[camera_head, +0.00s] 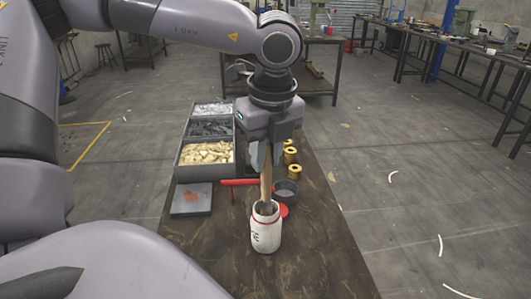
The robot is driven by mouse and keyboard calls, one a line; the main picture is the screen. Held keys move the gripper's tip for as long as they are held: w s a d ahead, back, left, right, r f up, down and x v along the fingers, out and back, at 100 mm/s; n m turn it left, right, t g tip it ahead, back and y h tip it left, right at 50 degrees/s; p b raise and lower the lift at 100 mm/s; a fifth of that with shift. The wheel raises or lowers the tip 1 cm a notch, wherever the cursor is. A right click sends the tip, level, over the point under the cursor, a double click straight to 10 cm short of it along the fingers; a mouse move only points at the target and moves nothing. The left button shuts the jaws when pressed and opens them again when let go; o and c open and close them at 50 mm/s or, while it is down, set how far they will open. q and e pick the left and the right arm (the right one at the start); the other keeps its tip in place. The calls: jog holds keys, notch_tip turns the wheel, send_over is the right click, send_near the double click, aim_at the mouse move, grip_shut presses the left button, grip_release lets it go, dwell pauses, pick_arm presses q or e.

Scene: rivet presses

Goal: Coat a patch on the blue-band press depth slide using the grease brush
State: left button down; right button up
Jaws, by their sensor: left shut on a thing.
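My left gripper (265,160) is shut on the wooden handle of the grease brush (266,186) and points straight down. The brush stands roughly upright, its lower end inside the mouth of a white jar (266,236), so its bristles are hidden. The jar stands upright on the dark table (215,255) and has dark marks on its side. A red lid (283,210) lies behind it. I cannot make out a blue-band press or its depth slide. My right gripper is not in view.
Behind the jar are a dark round tin (287,191), several brass spools (291,160) and a red bar (240,182). Other benches stand farther back on open floor.

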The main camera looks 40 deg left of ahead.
pick_arm(q)
jog(key=shift+s+f, duration=0.1)
jog(key=shift+r+p, duration=1.5)
jog(key=shift+r, duration=2.05)
